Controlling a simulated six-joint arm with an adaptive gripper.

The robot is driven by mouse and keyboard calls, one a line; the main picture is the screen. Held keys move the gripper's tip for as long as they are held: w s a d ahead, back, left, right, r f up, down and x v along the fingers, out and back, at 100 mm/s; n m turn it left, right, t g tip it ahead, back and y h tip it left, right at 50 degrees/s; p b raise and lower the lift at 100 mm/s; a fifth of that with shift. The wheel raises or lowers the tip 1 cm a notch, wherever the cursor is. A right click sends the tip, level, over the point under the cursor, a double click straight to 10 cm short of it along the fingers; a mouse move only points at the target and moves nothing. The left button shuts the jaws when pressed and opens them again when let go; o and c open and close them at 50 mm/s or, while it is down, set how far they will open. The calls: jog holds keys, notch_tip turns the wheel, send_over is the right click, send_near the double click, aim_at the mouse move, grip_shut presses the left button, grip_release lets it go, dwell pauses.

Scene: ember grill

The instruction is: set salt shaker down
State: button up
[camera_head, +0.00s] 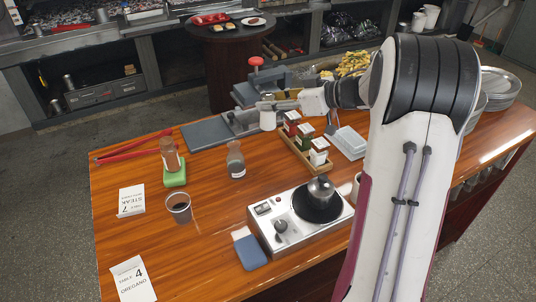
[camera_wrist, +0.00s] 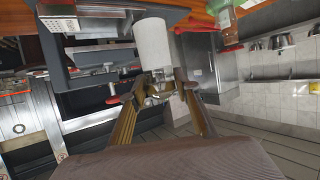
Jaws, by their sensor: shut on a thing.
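The salt shaker is a plain white cylinder (camera_head: 267,119) near the far middle of the wooden table. My gripper (camera_head: 272,104) reaches in from the right and is shut on its upper part. In the wrist view the white shaker (camera_wrist: 153,45) fills the space beyond my gripper's fingertips (camera_wrist: 158,88). The shaker looks about upright in the head view. I cannot tell whether its base touches the surface beneath it.
A wooden tray (camera_head: 298,158) with several spice containers stands just right of the shaker. A grey board (camera_head: 205,134) lies to its left. A glass bottle (camera_head: 236,160), green block (camera_head: 175,175), cup (camera_head: 179,207) and hot plate (camera_head: 268,238) stand nearer. Bare tabletop lies between them.

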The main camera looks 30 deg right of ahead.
aim_at(271, 131)
dwell(0.3)
jog(key=shift+f, duration=3.1)
jog(key=shift+f, duration=1.85)
jog(key=shift+f, duration=0.2)
jog(key=o, duration=1.3)
jog(key=shift+r, duration=0.1)
